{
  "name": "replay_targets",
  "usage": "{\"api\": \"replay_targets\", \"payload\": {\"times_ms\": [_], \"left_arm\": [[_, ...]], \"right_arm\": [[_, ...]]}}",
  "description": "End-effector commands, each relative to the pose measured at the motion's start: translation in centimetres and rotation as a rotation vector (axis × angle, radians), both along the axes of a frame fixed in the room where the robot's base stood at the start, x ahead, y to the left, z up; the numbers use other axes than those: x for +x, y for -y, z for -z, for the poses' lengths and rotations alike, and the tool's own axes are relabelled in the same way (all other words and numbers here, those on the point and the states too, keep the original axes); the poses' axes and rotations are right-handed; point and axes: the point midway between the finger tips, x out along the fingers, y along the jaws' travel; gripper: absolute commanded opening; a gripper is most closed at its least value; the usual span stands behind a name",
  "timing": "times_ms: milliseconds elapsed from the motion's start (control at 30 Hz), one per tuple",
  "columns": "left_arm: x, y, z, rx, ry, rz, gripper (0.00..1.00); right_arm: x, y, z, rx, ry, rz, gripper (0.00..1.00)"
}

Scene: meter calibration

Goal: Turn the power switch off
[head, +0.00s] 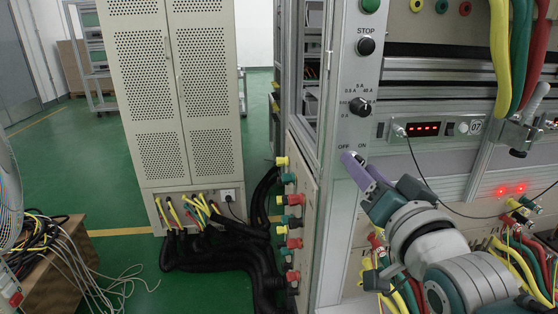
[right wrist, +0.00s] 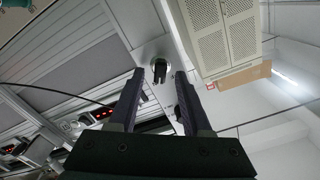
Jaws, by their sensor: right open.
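The power switch, a black handle on a silver round base (right wrist: 159,68), shows in the right wrist view just beyond and between my fingertips. In the head view it sits below the OFF and ON labels on the grey panel (head: 337,110), mostly hidden by my right gripper (head: 350,160). My right gripper also shows in the right wrist view (right wrist: 158,73), its two dark fingers open on either side of the switch. I cannot tell whether a finger touches it. The switch's setting is not clear. My left gripper is not in view.
Above the switch are a black selector knob (head: 361,107) and a STOP button (head: 366,46). A red-lit meter (head: 423,129) is to the right, with a black wire hanging near my arm. A perforated cabinet (head: 175,90) and thick black cables (head: 225,250) are to the left.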

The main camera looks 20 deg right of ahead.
Motion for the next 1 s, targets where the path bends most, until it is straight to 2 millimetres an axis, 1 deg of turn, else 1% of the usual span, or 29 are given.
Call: {"api": "replay_targets", "payload": {"times_ms": [267,700,1000], "left_arm": [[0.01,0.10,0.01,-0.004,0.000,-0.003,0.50],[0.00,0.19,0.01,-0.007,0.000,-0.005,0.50],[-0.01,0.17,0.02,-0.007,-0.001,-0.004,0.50]], "right_arm": [[0.16,0.06,-0.02,0.000,0.000,0.000,0.49],[0.13,0.04,-0.01,0.000,0.000,0.000,0.00],[0.13,0.04,-0.01,0.000,0.000,0.000,0.00]]}}
